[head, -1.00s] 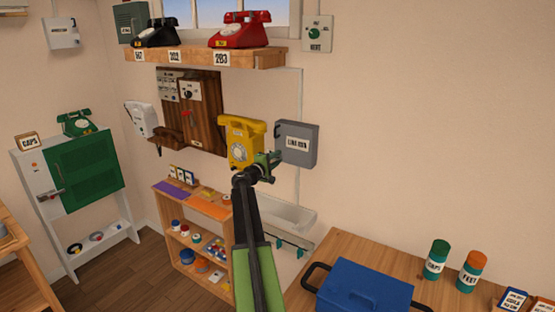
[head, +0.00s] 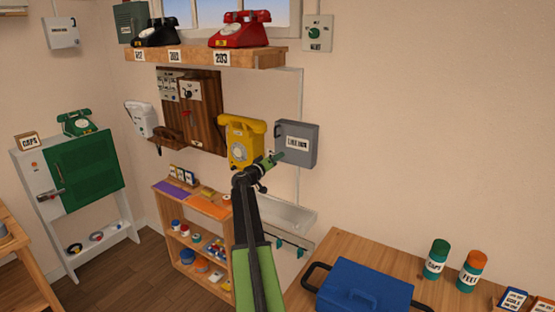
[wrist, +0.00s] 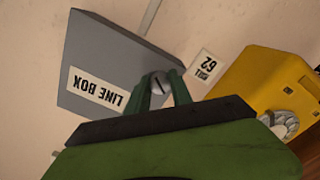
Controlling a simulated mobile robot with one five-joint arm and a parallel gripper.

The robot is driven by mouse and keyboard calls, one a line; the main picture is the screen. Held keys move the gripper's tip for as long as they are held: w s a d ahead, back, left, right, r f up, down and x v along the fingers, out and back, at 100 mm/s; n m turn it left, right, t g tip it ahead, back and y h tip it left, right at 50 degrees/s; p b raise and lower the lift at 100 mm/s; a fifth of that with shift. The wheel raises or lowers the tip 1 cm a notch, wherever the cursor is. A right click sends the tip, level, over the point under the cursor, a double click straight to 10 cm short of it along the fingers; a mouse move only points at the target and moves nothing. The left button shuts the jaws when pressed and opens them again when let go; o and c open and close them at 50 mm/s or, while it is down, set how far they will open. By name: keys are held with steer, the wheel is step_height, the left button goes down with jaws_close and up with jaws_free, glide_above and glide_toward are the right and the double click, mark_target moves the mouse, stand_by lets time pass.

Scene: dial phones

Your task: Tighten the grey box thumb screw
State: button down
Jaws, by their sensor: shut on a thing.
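The grey box (head: 300,143), labelled LINE BOX, is fixed to the wall right of the yellow phone. In the wrist view the grey box (wrist: 125,58) appears upside down. Its slotted round thumb screw (wrist: 158,82) sits at the box's edge, between my two green fingers. My gripper (wrist: 160,88) is shut on the thumb screw. In the head view my gripper (head: 275,158) reaches the box's lower left side, and the screw itself cannot be made out there.
The yellow phone (head: 241,142) hangs close at the left of my gripper; it also shows in the wrist view (wrist: 258,82). A small label (wrist: 205,66) is on the wall between. A white trough (head: 290,215) is below. The wall to the right is bare.

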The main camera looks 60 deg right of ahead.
steer(key=m, duration=1)
steer(key=shift+w+m, duration=0.1)
steer(key=shift+m, duration=0.3)
stand_by(0.3)
steer(key=c, duration=1.1)
jaws_free()
steer(key=shift+c, duration=0.2)
steer(key=a, duration=1.7)
steer(key=shift+a, duration=0.25)
steer(key=shift+w, duration=0.1)
